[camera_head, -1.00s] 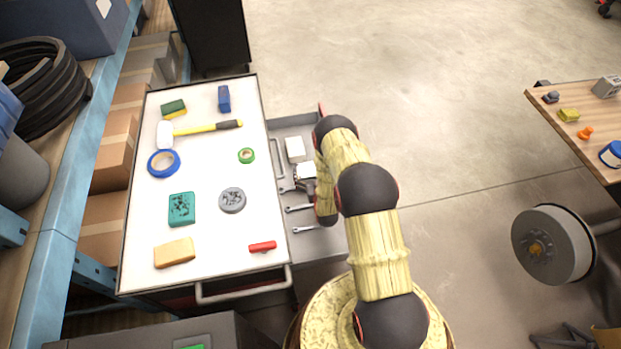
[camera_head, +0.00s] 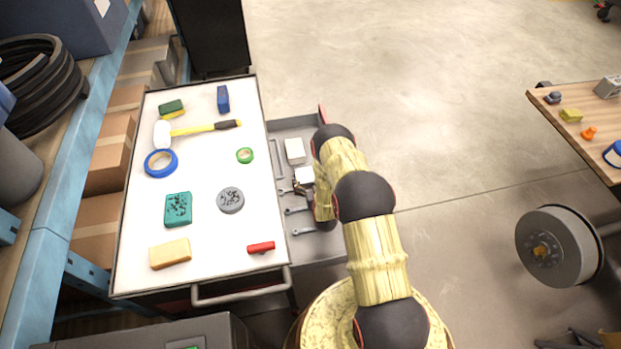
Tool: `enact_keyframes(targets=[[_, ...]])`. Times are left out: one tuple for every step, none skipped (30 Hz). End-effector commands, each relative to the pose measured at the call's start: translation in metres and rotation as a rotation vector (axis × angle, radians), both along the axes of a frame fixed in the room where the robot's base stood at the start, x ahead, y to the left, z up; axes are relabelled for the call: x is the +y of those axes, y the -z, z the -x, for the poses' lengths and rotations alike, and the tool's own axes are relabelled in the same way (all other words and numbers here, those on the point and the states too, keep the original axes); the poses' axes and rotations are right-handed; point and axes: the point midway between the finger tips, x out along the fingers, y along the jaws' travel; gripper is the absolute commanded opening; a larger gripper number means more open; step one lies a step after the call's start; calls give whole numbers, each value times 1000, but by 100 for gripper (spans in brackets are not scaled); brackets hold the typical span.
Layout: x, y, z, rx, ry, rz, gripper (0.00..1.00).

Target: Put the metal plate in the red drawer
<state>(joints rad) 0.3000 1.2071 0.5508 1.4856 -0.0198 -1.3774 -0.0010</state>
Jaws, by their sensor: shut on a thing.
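The red drawer (camera_head: 290,125) stands pulled out from the right side of the cart, with a grey inside and a strip of its red front showing at the far end. My gripper (camera_head: 301,187) is low over the drawer, partly hidden by my arm. It is shut on a small pale, flat piece (camera_head: 304,175), which looks like the metal plate. The piece is over or in the drawer; whether it touches the drawer floor I cannot tell.
A pale block (camera_head: 294,151) and several wrenches (camera_head: 301,231) lie in the drawer. The white cart top (camera_head: 215,265) holds a hammer (camera_head: 205,129), tape rolls, sponges and a red tool (camera_head: 261,248). A wooden table (camera_head: 575,135) and a reel (camera_head: 556,247) stand at right.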

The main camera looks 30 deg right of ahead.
Motion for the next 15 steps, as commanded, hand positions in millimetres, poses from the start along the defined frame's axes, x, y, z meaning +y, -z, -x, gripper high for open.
enact_keyframes(targets=[[0, 8, 1, 4, 0, -2, 54], [0, 9, 2, 5, 0, -2, 54], [1, 11, 2, 6, 0, -3, 54], [1, 12, 2, 6, 0, -3, 54], [1, 13, 2, 6, 0, -3, 54], [1, 13, 3, 7, 0, -3, 54], [1, 13, 3, 8, 0, -3, 54], [1, 15, 4, 11, 0, -4, 95], [1, 15, 4, 12, 0, -5, 97], [1, 15, 4, 12, 0, -5, 99], [1, 16, 4, 12, 0, -5, 100], [1, 16, 4, 12, 1, -5, 100], [1, 16, 4, 12, 1, -5, 100], [1, 16, 4, 13, 1, -6, 100], [1, 17, 4, 13, 1, -6, 100]])
